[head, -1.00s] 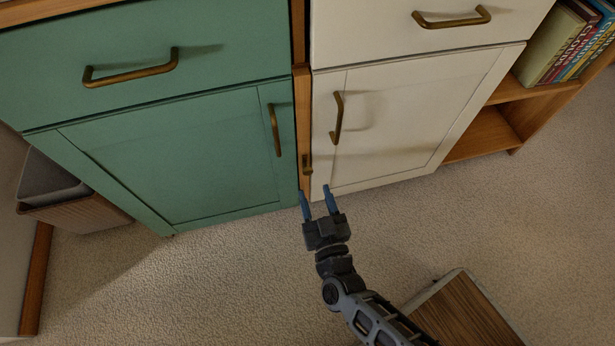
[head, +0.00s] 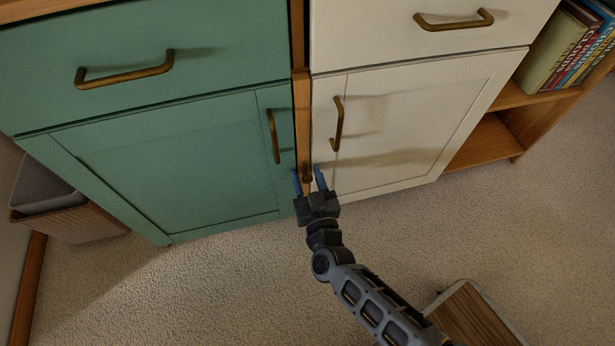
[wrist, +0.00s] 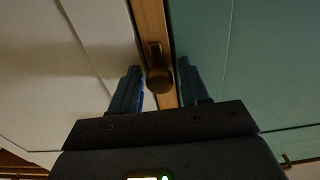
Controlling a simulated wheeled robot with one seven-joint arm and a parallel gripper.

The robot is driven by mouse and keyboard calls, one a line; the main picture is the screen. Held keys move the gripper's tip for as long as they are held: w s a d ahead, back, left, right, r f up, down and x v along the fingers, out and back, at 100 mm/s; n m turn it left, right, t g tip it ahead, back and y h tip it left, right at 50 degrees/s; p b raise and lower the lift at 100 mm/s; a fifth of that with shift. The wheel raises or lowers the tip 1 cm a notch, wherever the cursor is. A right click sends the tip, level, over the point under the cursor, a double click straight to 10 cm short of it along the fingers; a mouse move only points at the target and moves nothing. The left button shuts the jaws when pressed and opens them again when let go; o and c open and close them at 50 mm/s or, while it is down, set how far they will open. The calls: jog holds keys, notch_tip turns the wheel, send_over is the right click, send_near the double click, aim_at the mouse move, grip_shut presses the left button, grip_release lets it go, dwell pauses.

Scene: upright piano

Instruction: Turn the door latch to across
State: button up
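The door latch (wrist: 159,78) is a small dark brass piece on the narrow wooden post (wrist: 150,22) between the green and white cabinet doors. Its bar appears to lie lengthwise along the post, with a rounded end towards me. In the head view the latch (head: 306,172) is partly hidden by my gripper (head: 308,178). My gripper is open, its blue fingers pointing at the post. In the wrist view one finger is on each side of the latch, with visible gaps; I cannot tell whether the tips reach its depth.
The green door (head: 190,165) and white door (head: 400,130) are shut, with brass handles near the post. A bin (head: 65,205) stands at the left. A wood-topped box (head: 470,318) is on the carpet beside my arm. Open carpet (head: 220,290) lies in front.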

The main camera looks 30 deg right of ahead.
grip_shut()
jog(key=shift+r+n+p, duration=0.15)
jog(key=shift+n+p, duration=0.25)
jog(key=shift+p, duration=0.05)
jog(key=shift+n+p, duration=0.9)
jog(key=shift+n, duration=0.1)
jog(key=n+p, duration=0.2)
jog(key=n, duration=0.3)
jog(key=shift+a, duration=0.1)
jog(key=n+p, duration=0.1)
jog(key=n, duration=0.4)
jog(key=shift+n, duration=0.4)
jog(key=n, duration=0.4)
jog(key=shift+a+f+p, duration=0.1)
jog(key=shift+f+p, duration=0.15)
jog(key=shift+p, duration=0.15)
jog(key=shift+n, duration=0.3)
